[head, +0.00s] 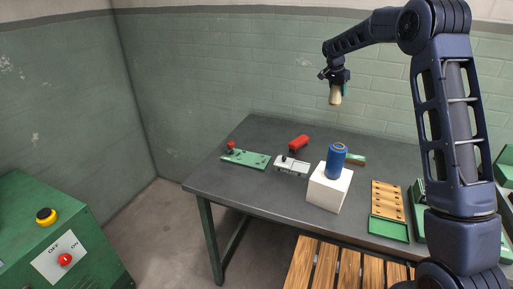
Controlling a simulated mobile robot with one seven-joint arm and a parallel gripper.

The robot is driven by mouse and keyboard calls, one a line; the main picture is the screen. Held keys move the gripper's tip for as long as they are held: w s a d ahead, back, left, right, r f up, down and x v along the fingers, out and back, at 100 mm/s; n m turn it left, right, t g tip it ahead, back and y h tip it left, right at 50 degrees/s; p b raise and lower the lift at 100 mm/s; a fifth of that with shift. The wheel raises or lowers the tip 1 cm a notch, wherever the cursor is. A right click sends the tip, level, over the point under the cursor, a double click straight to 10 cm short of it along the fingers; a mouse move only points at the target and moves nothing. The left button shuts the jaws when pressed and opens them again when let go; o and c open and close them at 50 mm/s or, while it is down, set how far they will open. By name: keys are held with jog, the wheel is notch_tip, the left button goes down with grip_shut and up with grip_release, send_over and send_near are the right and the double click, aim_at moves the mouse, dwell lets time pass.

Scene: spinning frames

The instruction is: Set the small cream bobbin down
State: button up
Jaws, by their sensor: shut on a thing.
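The small cream bobbin (336,95) hangs below my gripper (336,83), which is shut on its upper end. The bobbin looks roughly upright and is held high above the dark table (225,182), in front of the tiled wall. Nothing touches its lower end. The jaws are small in the head view and partly hidden by the wrist.
A blue bobbin (335,160) stands on a white block (327,190). A red bobbin (299,142) lies behind a white device (291,166); a green board (246,159) is at left. A wooden board with holes (386,199) and green tray (389,229) are at right.

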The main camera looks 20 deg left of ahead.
jog(key=s+a+n+y, duration=0.1)
jog(key=s+a+n, duration=0.1)
jog(key=s+a, duration=0.7)
jog(key=s+a+n, duration=0.2)
jog(key=s+a, duration=0.2)
jog(key=a, duration=0.9)
jog(key=s+a+n+y, duration=0.1)
jog(key=s+a+n, duration=0.1)
jog(key=s+a, duration=0.7)
jog(key=shift+t, duration=0.4)
jog(key=f, duration=0.6)
jog(key=w+a+f, duration=0.1)
jog(key=f, duration=0.6)
jog(key=w+a+f, duration=0.1)
jog(key=f, duration=0.5)
jog(key=shift+w+f, duration=0.1)
jog(key=shift+f, duration=0.3)
jog(key=shift+f, duration=0.1)
jog(key=o, duration=1.1)
jog(key=shift+c, duration=0.2)
jog(key=v, duration=1.2)
jog(key=shift+d, duration=0.15)
